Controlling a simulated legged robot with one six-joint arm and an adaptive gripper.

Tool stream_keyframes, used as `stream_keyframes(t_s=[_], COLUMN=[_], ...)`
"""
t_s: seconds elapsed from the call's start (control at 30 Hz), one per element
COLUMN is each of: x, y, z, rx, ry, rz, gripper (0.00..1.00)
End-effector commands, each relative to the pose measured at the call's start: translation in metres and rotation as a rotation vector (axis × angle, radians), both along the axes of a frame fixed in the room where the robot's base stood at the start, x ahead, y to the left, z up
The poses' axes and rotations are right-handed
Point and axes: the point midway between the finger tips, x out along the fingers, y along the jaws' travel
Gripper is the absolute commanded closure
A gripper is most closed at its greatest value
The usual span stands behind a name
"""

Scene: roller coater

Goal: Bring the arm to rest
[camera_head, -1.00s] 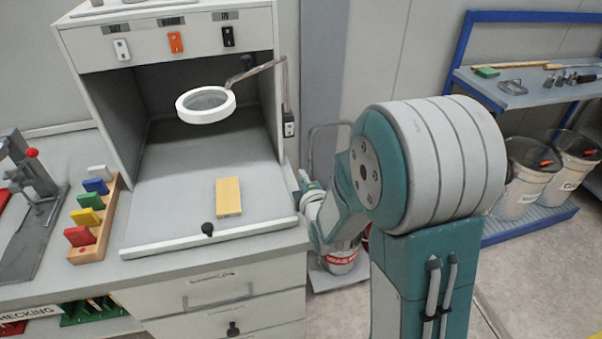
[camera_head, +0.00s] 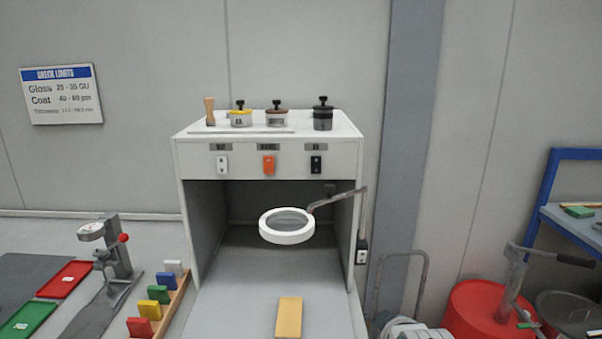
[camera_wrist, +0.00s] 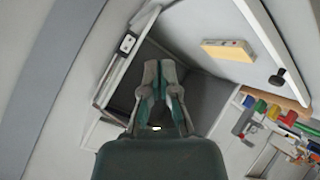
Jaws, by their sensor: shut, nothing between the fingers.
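My gripper (camera_wrist: 160,70) shows in the wrist view, its two dark fingers together with nothing between them. In that view it hangs in front of the grey-white cabinet, which appears tilted, and I see no contact with anything. The gripper is not visible in the head view.
In the head view an open-fronted cabinet (camera_head: 190,230) holds a ring magnifier (camera_head: 287,226) on a bent arm above a yellow block (camera_head: 289,317). Coloured blocks (camera_head: 159,294) stand in a rack at left. A red drum (camera_head: 485,312) stands at right.

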Motion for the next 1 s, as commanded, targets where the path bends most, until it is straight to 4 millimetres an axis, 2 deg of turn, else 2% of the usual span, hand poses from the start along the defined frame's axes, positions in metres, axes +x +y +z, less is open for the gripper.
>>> stream_keyframes(t_s=[0.1,0.4,0.5,0.63,1.0], x=[-0.036,-0.139,-0.162,-0.176,-0.176], y=[0.001,0.004,0.004,0.004,0.004], z=[0.015,0.032,0.034,0.034,0.034], rx=[0.131,0.411,0.46,0.485,0.487], ry=[0.091,0.335,0.387,0.419,0.42], rz=[-0.106,-0.424,-0.501,-0.548,-0.551], gripper=[1.0,1.0,1.0,1.0,1.0])
